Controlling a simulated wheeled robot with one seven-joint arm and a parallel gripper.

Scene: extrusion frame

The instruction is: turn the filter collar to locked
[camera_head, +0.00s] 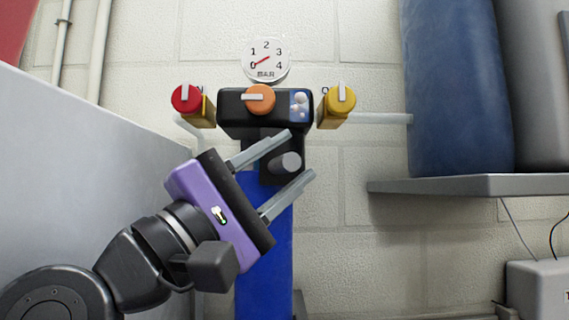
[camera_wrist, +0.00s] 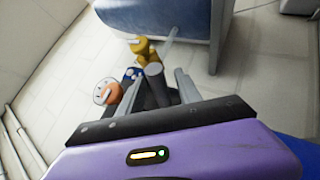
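My gripper (camera_head: 301,154) is open, its two fingers spread and pointing up and right in the head view. A dark block (camera_head: 265,142) below the regulator carries a short grey round stub (camera_head: 288,163), which appears between the fingers. The wrist view also shows the stub (camera_wrist: 155,72) between the fingers, with no clear contact. This dark part with the stub looks like the filter collar, but I cannot tell for sure. I see no locked or unlocked mark on it. A finger covers part of the block in the head view.
Above are an orange knob (camera_head: 260,99), a red knob (camera_head: 186,98), a yellow knob (camera_head: 340,98) and a gauge (camera_head: 266,60) reading near 0. A blue post (camera_head: 265,270) stands below. A grey shelf (camera_head: 468,185) with a blue cylinder (camera_head: 457,90) is at right. A grey panel (camera_head: 80,170) fills the left.

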